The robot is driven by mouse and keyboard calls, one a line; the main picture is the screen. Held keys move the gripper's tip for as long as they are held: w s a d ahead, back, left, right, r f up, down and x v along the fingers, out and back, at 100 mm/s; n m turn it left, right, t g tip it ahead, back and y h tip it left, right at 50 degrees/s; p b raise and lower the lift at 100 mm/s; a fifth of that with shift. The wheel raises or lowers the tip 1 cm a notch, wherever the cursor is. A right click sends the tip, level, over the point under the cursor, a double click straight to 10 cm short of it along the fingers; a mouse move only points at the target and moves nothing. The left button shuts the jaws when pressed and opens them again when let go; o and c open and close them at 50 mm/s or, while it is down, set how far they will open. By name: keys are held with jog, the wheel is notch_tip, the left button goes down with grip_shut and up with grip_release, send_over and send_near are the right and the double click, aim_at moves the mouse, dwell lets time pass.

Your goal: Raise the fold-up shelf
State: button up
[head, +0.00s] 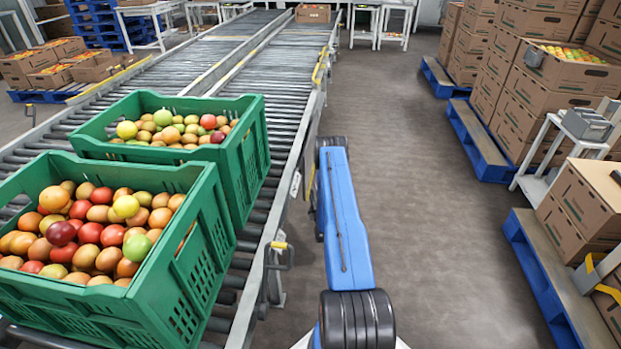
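I cannot make out a fold-up shelf for certain in the head view. A small dark handle with a yellow top (279,254) sticks out from the near right side of the roller conveyor (287,75). My blue arm reaches forward from the bottom middle, along the conveyor's right side. It ends in view at a dark joint, and my gripper does not show; it may be hidden below or behind the arm.
Blue pallets (470,138) with stacked boxes line the right. The grey floor (420,190) between is clear.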

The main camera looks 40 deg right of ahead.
aim_at(311, 177)
jog(key=x, duration=0.9)
jog(key=shift+w+d+r, duration=0.1)
jog(key=shift+w, duration=0.15)
grip_shut()
